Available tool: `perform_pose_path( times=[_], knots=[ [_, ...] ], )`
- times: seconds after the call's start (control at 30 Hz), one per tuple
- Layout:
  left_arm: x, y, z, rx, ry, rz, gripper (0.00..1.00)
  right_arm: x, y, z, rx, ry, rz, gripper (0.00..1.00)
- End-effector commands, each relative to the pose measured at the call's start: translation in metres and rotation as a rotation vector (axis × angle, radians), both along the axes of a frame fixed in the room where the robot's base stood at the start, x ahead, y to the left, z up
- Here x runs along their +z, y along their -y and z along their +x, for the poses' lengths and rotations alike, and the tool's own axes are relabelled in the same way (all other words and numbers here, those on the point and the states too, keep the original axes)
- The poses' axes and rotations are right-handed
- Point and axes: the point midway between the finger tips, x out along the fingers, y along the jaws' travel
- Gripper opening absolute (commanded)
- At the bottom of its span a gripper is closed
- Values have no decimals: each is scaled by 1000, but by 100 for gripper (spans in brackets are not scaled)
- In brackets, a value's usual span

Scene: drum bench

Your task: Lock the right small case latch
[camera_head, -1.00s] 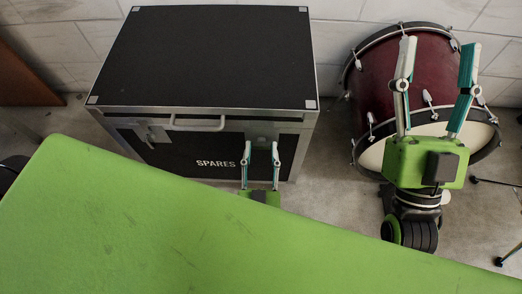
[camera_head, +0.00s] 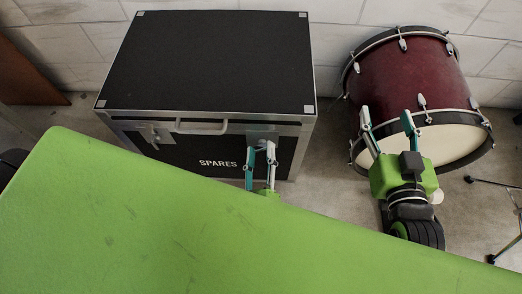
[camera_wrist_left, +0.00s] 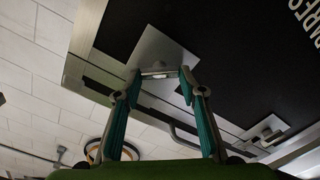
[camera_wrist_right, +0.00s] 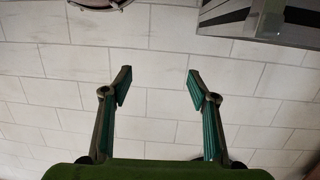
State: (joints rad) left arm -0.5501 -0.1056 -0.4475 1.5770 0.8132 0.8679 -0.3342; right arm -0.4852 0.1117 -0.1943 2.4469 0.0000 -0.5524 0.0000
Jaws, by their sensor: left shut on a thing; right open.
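The black case (camera_head: 215,60) with metal edges and "SPARES" on its front stands against the wall, lid down. Its right latch (camera_head: 263,133), a grey plate with a small metal part, is on the front and shows in the left wrist view (camera_wrist_left: 158,50). My left gripper (camera_head: 261,148) is at this latch, its fingertips (camera_wrist_left: 160,76) on either side of the small metal part, shut on it. The fingers partly hide the latch, so its exact position is unclear. My right gripper (camera_head: 386,113) is open and empty in front of the drum; its fingers (camera_wrist_right: 156,82) face bare wall.
A left latch (camera_head: 154,138) and a handle (camera_head: 200,127) are on the case front. A dark red bass drum (camera_head: 405,80) lies right of the case. A large green surface (camera_head: 130,220) fills the foreground. Thin stand legs (camera_head: 500,185) are at the right edge.

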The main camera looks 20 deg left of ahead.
Motion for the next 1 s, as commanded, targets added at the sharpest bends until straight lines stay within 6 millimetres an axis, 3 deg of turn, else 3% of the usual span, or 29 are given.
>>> perform_pose_path(
  times=[0.2,0.4,1.0],
  knots=[
    [0,-1,0,0,58,-198,16,-23,5,-8,-8,-114,-28,54],
    [-1,-1,0,-1,111,-380,16,-33,8,-12,-10,-159,-39,54],
    [-3,-2,0,1,243,-839,16,-18,4,-6,-6,-81,-21,54]
  ],
)
